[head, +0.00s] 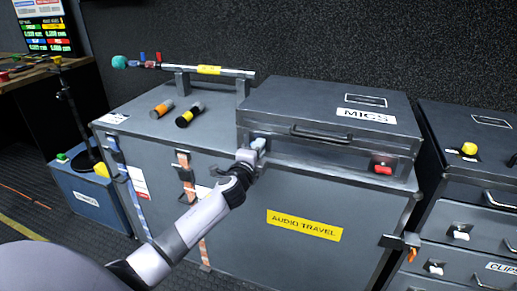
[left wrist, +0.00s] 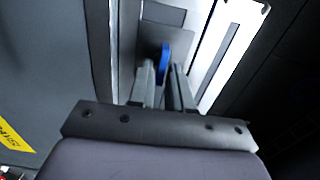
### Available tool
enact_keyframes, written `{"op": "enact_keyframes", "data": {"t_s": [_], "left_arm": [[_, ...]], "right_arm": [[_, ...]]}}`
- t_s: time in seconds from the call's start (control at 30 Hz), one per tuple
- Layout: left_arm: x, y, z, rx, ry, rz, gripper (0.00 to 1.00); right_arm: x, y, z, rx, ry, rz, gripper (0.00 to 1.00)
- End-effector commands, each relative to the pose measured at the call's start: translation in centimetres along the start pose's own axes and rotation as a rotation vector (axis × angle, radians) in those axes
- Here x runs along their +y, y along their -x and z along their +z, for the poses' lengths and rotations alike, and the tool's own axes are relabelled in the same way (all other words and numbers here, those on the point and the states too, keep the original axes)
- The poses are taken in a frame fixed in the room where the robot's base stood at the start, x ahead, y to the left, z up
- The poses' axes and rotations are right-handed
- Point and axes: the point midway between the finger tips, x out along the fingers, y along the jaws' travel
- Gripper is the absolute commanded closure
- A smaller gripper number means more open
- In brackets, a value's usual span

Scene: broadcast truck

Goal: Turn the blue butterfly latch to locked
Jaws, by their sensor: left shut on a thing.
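The blue butterfly latch (left wrist: 165,62) shows in the left wrist view as a blue wing on a grey plate, between my left gripper's fingertips. In the head view the latch (head: 259,142) is at the front left of the grey MICS case (head: 330,104), mostly hidden by my gripper. My left gripper (head: 247,156) is shut on the latch; it also shows in the left wrist view (left wrist: 165,75). A red latch (head: 382,168) is at the front right of the same case. My right gripper is not in view.
The MICS case stands on a large grey trunk labelled AUDIO TRAVEL (head: 304,225). A drawer cabinet (head: 470,215) stands close at right.

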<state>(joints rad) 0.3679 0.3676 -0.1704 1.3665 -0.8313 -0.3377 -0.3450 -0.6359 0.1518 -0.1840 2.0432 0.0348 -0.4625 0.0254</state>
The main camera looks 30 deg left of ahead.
Motion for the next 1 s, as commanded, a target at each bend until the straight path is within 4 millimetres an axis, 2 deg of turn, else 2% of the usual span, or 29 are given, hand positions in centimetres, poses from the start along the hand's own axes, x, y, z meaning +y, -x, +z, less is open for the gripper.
{"op": "enact_keyframes", "data": {"t_s": [0.53, 0.57, 0.6, 1.0], "left_arm": [[0.16, 0.03, 0.01, -0.001, -0.026, 0.002, 1.00], [0.16, 0.03, 0.01, -0.001, -0.025, 0.002, 0.71], [0.16, 0.03, 0.01, -0.001, -0.025, 0.002, 0.66], [0.05, 0.57, 0.01, 0.000, -0.023, 0.001, 0.66]], "right_arm": [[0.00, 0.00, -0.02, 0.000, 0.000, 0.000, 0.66], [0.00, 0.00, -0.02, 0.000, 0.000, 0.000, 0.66], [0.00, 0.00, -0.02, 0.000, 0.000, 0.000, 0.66], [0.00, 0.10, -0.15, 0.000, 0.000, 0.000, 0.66]]}}
